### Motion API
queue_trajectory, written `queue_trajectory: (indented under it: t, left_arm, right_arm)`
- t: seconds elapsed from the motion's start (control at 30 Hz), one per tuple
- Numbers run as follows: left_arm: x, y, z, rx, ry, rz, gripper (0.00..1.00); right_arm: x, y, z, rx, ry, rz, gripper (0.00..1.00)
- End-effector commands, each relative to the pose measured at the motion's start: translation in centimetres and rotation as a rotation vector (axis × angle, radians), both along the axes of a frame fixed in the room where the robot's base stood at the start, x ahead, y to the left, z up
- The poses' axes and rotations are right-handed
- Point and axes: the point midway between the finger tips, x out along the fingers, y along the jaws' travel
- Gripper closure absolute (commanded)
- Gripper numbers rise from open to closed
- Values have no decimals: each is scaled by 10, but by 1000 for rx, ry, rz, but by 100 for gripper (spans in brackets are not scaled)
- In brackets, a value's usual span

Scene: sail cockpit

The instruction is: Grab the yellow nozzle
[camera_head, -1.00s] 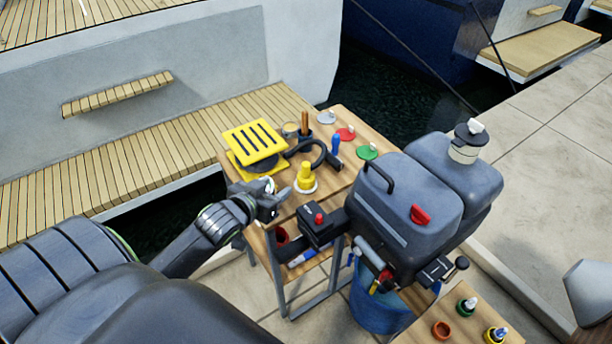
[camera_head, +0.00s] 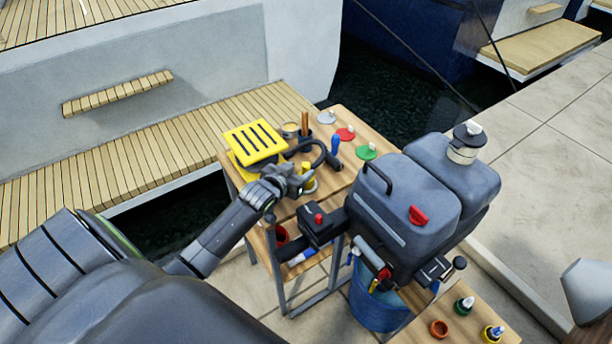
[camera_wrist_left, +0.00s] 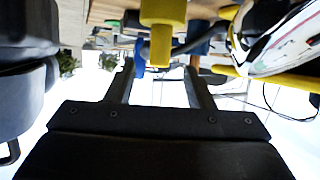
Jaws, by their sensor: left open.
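The yellow nozzle (camera_head: 306,167) stands on a round base on the wooden table, partly hidden behind my left gripper in the head view. In the left wrist view the yellow nozzle (camera_wrist_left: 162,38) shows near the top middle, its narrow part in line with the gap between the fingers. My left gripper (camera_head: 300,182) is open and right beside the nozzle. In the left wrist view its two fingers (camera_wrist_left: 160,68) stand apart. I cannot tell whether they touch the nozzle.
Red (camera_head: 345,133) and green (camera_head: 366,152) discs lie on the table. A large grey motor-like unit (camera_head: 410,210) stands to the right. Water lies beyond the table.

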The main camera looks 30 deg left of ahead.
Motion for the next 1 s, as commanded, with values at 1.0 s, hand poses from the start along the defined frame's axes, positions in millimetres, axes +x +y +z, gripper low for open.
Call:
queue_trajectory:
  t: [1.0]
  left_arm:
    - [46,3,-22,-1,0,0,69]
  right_arm:
    - [1,4,9,5,-1,-1,64]
